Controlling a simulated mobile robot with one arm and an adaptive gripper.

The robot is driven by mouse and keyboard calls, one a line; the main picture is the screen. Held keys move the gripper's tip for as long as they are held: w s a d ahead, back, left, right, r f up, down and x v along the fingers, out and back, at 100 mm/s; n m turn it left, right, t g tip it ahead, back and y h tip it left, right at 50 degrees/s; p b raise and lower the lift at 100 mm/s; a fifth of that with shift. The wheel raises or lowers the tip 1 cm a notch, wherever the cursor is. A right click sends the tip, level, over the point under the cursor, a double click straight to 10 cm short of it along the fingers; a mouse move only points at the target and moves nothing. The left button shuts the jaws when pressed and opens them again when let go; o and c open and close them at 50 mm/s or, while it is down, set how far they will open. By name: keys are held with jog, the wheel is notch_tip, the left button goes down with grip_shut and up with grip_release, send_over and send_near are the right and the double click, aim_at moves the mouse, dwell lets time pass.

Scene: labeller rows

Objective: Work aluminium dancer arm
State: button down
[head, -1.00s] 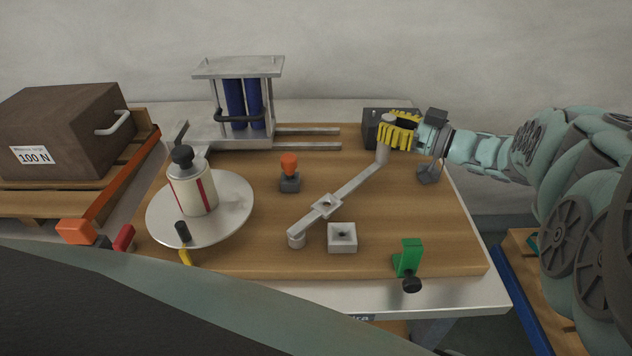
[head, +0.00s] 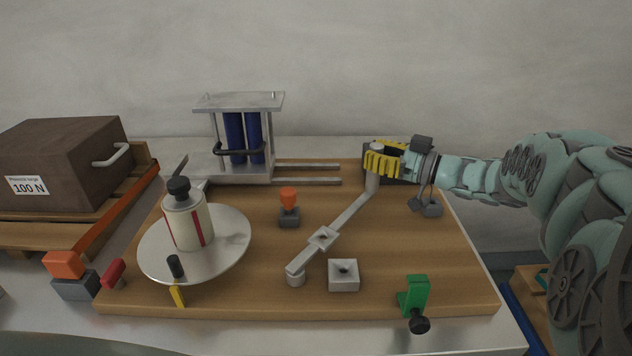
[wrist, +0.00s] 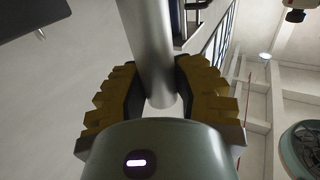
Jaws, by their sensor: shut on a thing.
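The aluminium dancer arm (head: 347,218) is a slim grey bar lying diagonally over the wooden board. Its near end has a short round cap (head: 296,275), and a square block with a hole (head: 322,238) sits partway along. An upright grey roller (head: 372,183) stands at its far end. My gripper (head: 380,160), with yellow ribbed fingers, is shut around the upper part of that roller. In the wrist view the fingers (wrist: 158,95) close on both sides of the grey cylinder (wrist: 153,50). The contact faces are partly hidden.
A loose square block (head: 344,275) lies near the arm's near end. An orange-topped knob (head: 289,205) stands left of the bar, and a green bracket (head: 413,295) at front right. A round plate (head: 225,255) carries a red-striped cylinder. A dark box sits behind my gripper.

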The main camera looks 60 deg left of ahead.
jog(key=c, duration=0.7)
grip_release()
jog(key=v, duration=1.2)
jog(key=shift+w, duration=0.1)
jog(key=shift+r, duration=0.1)
